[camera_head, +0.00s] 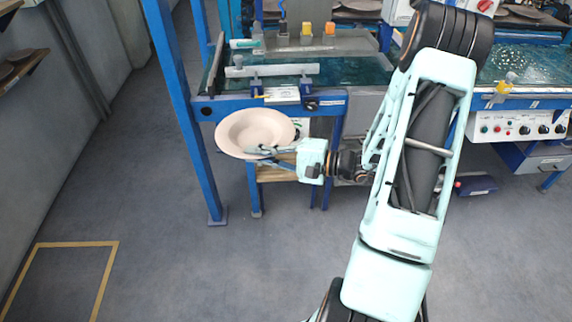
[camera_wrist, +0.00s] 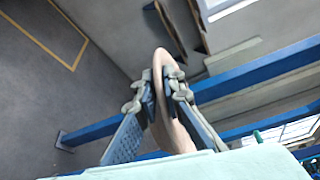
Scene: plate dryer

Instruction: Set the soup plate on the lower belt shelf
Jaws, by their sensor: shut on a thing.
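The soup plate (camera_head: 252,127) is a pale pinkish-beige dish with a wide rim. My gripper (camera_head: 268,152) is shut on its near rim and holds it in the air at the left front of the blue machine. In the wrist view the plate (camera_wrist: 164,82) shows almost edge-on, between the two fingers of my gripper (camera_wrist: 164,97). The belt machine (camera_head: 340,76) has a wet green surface inside a blue frame, beyond the plate. A wooden shelf (camera_head: 275,173) shows low down, partly behind the plate and gripper. I cannot tell which surface is the lower belt shelf.
A blue upright post (camera_head: 180,110) stands just left of the plate. A control panel (camera_head: 515,125) with knobs is at the right. Wall shelves (camera_head: 20,66) hold dark items at far left. The grey floor (camera_head: 150,190) is clear at lower left.

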